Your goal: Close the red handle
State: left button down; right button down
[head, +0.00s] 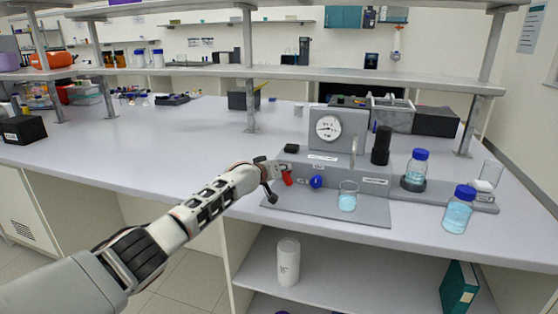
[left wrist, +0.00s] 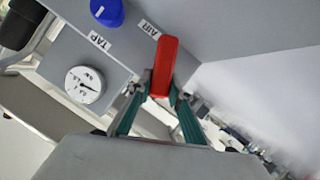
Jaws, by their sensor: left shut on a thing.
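The red handle (head: 287,178) is at the left end of the front of the grey rig (head: 340,178). In the left wrist view the red handle (left wrist: 166,60) points up in the picture, beside a label reading AIR (left wrist: 149,28). My left gripper (head: 278,178) reaches it from the left. In the left wrist view its two fingers (left wrist: 160,88) are shut on the lower part of the red handle, one on each side. The handle's pivot is hidden. My right gripper is in neither view.
A blue knob (head: 316,182) sits just right of the red handle, by a label reading TAP (left wrist: 99,41). A beaker of blue liquid (head: 347,198) stands right of it. A round gauge (head: 328,127) is above. Blue-capped bottles (head: 457,212) stand at the right. The bench left of the rig is clear.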

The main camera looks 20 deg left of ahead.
pick_arm(q)
jog(key=shift+d+r+m+y+p, duration=0.25)
jog(key=shift+m+y+p, duration=0.3)
jog(key=shift+p, duration=0.4)
jog(key=shift+d+f+m+y+p, duration=0.1)
jog(key=shift+d+m+y+p, duration=0.1)
jog(key=shift+m+y+p, duration=0.25)
jog(key=shift+d+f+m+p, duration=0.1)
jog(key=shift+m+p, duration=0.25)
jog(key=shift+m, duration=0.15)
jog(key=shift+m+y, duration=0.3)
jog(key=shift+y, duration=0.1)
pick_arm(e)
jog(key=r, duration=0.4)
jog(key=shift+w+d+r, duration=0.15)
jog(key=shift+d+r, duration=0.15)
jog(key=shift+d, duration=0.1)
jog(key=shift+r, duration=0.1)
pick_arm(q)
jog(key=c, duration=1.8)
grip_release()
jog(key=shift+c, duration=0.2)
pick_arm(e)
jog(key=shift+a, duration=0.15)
